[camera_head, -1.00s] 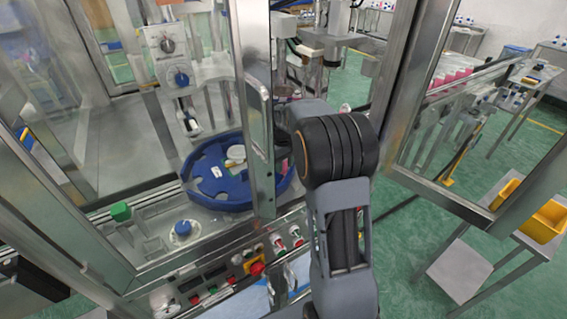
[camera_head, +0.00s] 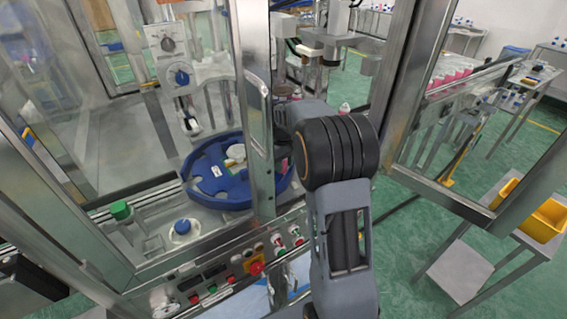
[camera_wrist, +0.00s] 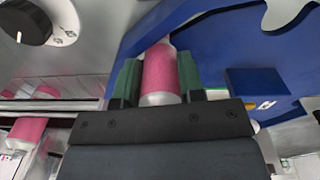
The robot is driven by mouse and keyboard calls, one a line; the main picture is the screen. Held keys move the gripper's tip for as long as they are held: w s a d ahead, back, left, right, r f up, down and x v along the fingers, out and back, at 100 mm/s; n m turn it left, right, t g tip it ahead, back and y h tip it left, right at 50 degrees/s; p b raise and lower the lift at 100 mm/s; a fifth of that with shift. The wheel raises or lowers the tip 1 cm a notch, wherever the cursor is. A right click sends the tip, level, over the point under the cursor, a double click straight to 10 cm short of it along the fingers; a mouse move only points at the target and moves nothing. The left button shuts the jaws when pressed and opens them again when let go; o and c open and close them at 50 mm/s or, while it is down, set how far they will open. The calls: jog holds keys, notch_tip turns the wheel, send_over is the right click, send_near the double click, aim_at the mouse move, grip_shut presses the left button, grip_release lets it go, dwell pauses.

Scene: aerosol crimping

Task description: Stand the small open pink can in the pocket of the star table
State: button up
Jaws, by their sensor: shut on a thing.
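In the wrist view the pink can (camera_wrist: 160,72) stands between the two green fingers of my gripper (camera_wrist: 160,82), which is shut on it. The blue star table (camera_wrist: 215,48) lies right behind and beside the can, its cut-out edge close to it. I cannot tell whether the can is inside a pocket or above it. In the head view the star table (camera_head: 205,190) sits inside the machine frame. A bit of pink (camera_head: 285,165) shows at its right edge, by the metal upright. My arm and the upright hide most of the gripper there.
A metal door upright (camera_head: 259,110) stands just left of my arm. A control panel with a red button (camera_head: 256,268) runs along the front. A white round part (camera_head: 236,153) lies on the star table. More pink cans (camera_wrist: 28,132) show at the wrist view's left.

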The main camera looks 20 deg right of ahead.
jog(key=shift+s+a+f, duration=0.1)
jog(key=shift+s+f, duration=0.05)
jog(key=shift+f, duration=0.35)
jog(key=shift+s+f, duration=0.15)
jog(key=shift+f, duration=0.3)
jog(key=o, duration=1)
jog(key=shift+a, duration=0.15)
jog(key=shift+r, duration=0.2)
jog(key=shift+d+r+p, duration=0.2)
jog(key=shift+r+p, duration=0.3)
jog(key=shift+p, duration=0.05)
jog(key=r+p, duration=0.1)
jog(key=r, duration=0.1)
jog(key=r+p, duration=0.2)
jog(key=r, duration=0.1)
jog(key=r+p, duration=0.2)
jog(key=r, duration=0.1)
jog(key=shift+w+a+r, duration=0.1)
jog(key=shift+a+r, duration=0.15)
jog(key=shift+a, duration=0.05)
